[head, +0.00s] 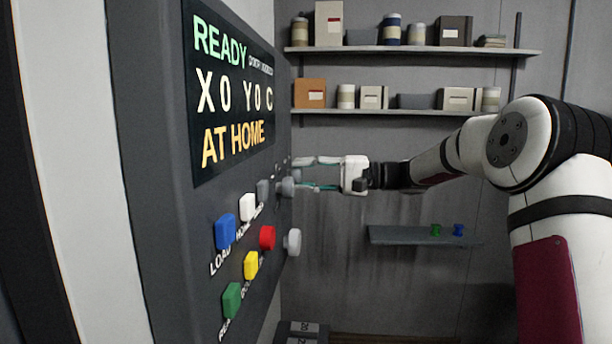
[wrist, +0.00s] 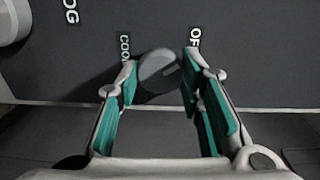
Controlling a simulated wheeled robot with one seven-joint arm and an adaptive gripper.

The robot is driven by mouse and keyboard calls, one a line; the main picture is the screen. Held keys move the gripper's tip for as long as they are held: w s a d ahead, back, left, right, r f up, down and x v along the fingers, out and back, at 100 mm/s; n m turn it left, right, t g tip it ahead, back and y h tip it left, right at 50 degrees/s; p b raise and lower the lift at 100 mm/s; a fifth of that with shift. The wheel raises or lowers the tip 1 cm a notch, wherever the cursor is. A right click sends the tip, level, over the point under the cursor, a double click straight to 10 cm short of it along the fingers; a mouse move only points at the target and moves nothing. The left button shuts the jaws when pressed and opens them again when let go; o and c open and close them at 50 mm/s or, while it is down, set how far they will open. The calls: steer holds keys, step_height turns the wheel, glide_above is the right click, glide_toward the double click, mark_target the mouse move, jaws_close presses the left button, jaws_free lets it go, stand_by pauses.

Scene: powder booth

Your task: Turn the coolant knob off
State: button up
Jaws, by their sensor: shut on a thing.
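The coolant knob (wrist: 158,74) is a round grey knob on the dark control panel (wrist: 245,75). In the wrist view a pale line on its face runs to the right and slightly up, on the side of a partly hidden "OF" label. A "COOL" label is on its left. My gripper (wrist: 160,76) has one finger on each side of the knob and is shut on it. In the head view my gripper (head: 298,174) reaches the panel from the right, its fingers nearly level; the knob is hard to make out there.
Coloured buttons, such as the red one (head: 267,238), and another grey knob (head: 293,242) lie lower on the panel. The display (head: 232,90) reads READY and AT HOME. A shelf (head: 420,235) with two small spools is behind. A pale knob (wrist: 12,22) shows at the wrist view's left.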

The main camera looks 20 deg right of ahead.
steer(key=shift+f, duration=0.1)
steer(key=o, duration=1.2)
steer(key=shift+c, duration=0.2)
steer(key=v, duration=1.2)
steer(key=shift+d, duration=0.15)
